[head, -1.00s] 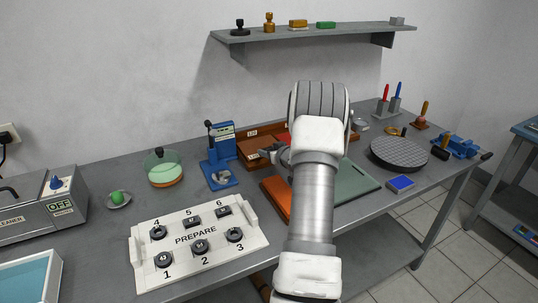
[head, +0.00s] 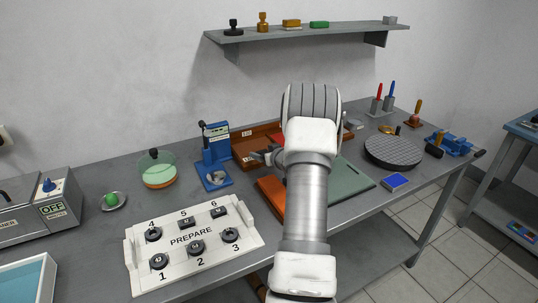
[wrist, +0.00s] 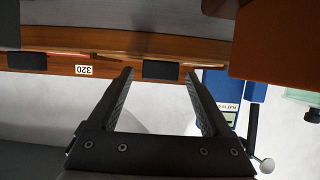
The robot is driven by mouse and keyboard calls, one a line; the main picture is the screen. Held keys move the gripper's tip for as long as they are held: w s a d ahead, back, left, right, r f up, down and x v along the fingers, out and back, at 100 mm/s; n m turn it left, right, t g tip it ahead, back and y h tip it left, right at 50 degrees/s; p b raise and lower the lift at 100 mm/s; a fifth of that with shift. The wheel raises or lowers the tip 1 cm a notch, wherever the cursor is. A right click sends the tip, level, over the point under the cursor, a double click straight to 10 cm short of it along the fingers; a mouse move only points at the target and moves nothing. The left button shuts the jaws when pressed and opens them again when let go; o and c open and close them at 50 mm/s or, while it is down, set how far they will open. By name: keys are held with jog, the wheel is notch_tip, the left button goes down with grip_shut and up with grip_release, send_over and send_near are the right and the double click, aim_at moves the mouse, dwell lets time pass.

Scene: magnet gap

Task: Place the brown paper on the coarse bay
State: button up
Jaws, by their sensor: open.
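My gripper (head: 264,157) is open and empty over the left part of an orange-brown tray (head: 244,152) at the back of the bench. In the wrist view its two dark fingers (wrist: 160,76) are apart, with the tray's rim (wrist: 110,72) and a "320" label beyond them. A flat orange-brown piece (head: 270,192), which may be the brown paper, lies in front of the tray, partly behind my arm. It seems to be the large orange-brown shape (wrist: 280,40) in the wrist view. Which bay is coarse I cannot read; my arm hides much of the tray.
A blue press (head: 215,160) stands close left of the tray. A green board (head: 350,182) lies right of my arm. A white PREPARE panel (head: 190,240) is at the front. A round dark disc (head: 393,151) and a blue block (head: 396,181) are to the right.

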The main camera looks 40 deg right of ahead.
jog(key=v, duration=1.2)
jog(key=shift+p, duration=0.3)
